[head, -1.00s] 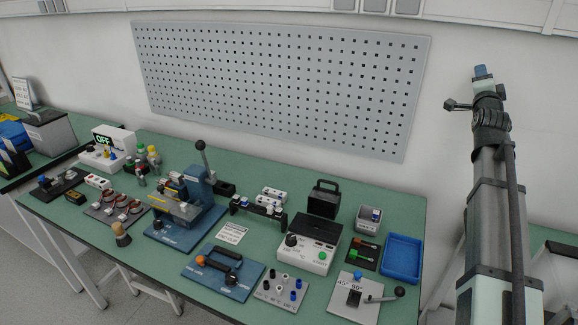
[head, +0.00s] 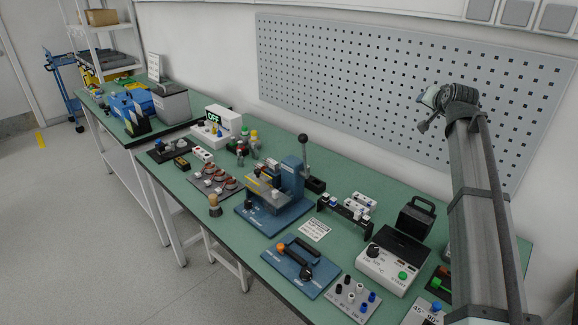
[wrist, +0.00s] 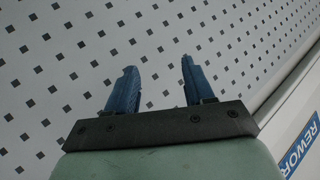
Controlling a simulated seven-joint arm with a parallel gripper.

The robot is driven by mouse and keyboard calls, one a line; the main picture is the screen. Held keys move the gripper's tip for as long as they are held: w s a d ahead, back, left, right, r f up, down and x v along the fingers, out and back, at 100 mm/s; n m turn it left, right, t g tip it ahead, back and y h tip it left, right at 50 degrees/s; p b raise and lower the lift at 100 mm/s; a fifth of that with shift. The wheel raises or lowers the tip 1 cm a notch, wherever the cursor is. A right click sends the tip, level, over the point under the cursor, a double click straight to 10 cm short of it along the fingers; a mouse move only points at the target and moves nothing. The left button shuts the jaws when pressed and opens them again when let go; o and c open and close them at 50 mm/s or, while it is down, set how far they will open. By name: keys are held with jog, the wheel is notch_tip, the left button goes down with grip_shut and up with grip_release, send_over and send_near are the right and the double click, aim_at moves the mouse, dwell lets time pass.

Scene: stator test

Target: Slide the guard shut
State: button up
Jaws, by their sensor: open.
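A blue bench press (head: 292,180) with an upright black-knobbed lever stands mid-bench in the head view. A grey plate with a yellow stripe (head: 262,188) sits at its front left; it may be the guard, but I cannot tell how far it is slid. My gripper (wrist: 158,68) is open in the wrist view, its two blue fingers apart with nothing between them, facing the pegboard. In the head view my gripper (head: 432,102) is high at the right, well above the bench and far from the press.
A blue fixture with a black handle (head: 300,258), a socket block (head: 354,298) and a grey-white heater box (head: 392,262) stand right of the press. Red-brown round parts (head: 214,180) and a wooden-knobbed tool (head: 214,205) stand left. The pegboard (head: 400,80) is behind.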

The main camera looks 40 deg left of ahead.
jog(key=s+a+f+n+g, duration=0.1)
jog(key=s+a+n+g, duration=0.2)
jog(key=a, duration=0.4)
jog(key=s+a+f+n+g, duration=0.1)
jog(key=s+a+n, duration=0.1)
jog(key=s+a, duration=0.5)
jog(key=n+g+h, duration=0.3)
jog(key=n+g, duration=0.4)
jog(key=n, duration=0.4)
send_over(257, 170)
jog(key=d, duration=0.6)
notch_tip(257, 170, down, 9)
jog(key=x, duration=1.2)
jog(key=shift+w+f, duration=0.2)
jog(key=shift+f, duration=0.1)
jog(key=shift+c, duration=0.5)
grip_shut()
